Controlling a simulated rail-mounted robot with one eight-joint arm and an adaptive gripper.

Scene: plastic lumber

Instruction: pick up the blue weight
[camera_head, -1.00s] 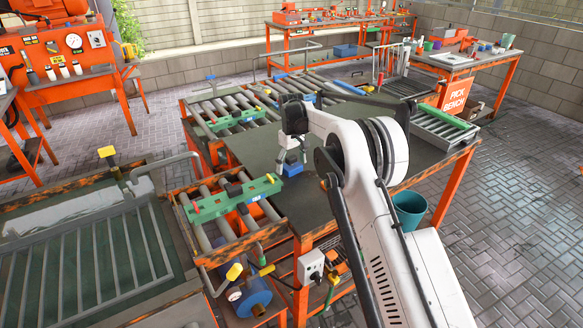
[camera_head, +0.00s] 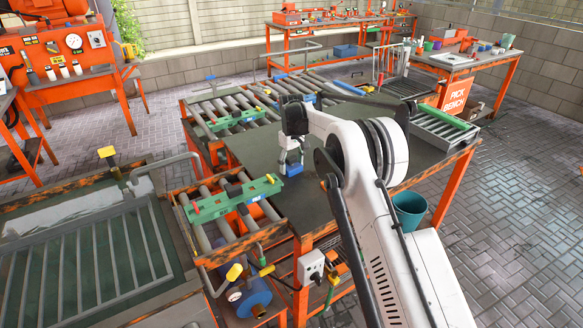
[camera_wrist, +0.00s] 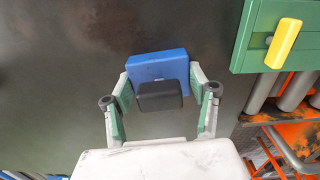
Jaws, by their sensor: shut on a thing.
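The blue weight (camera_wrist: 158,66) is a small blue block with a dark block (camera_wrist: 160,95) on its near side in the wrist view. My gripper (camera_wrist: 159,82) is shut on it, with a green-and-grey finger at each side. In the head view my gripper (camera_head: 291,163) is over the dark tabletop (camera_head: 330,183), and the blue weight (camera_head: 293,170) shows at its fingertips. I cannot tell whether the weight touches the tabletop.
A green bar with a yellow block (camera_wrist: 283,43) lies right of my gripper in the wrist view. Roller conveyors with green crossbars (camera_head: 235,200) adjoin the table's left and back. A teal bucket (camera_head: 409,210) stands beside the table's right edge. Tabletop around my gripper is clear.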

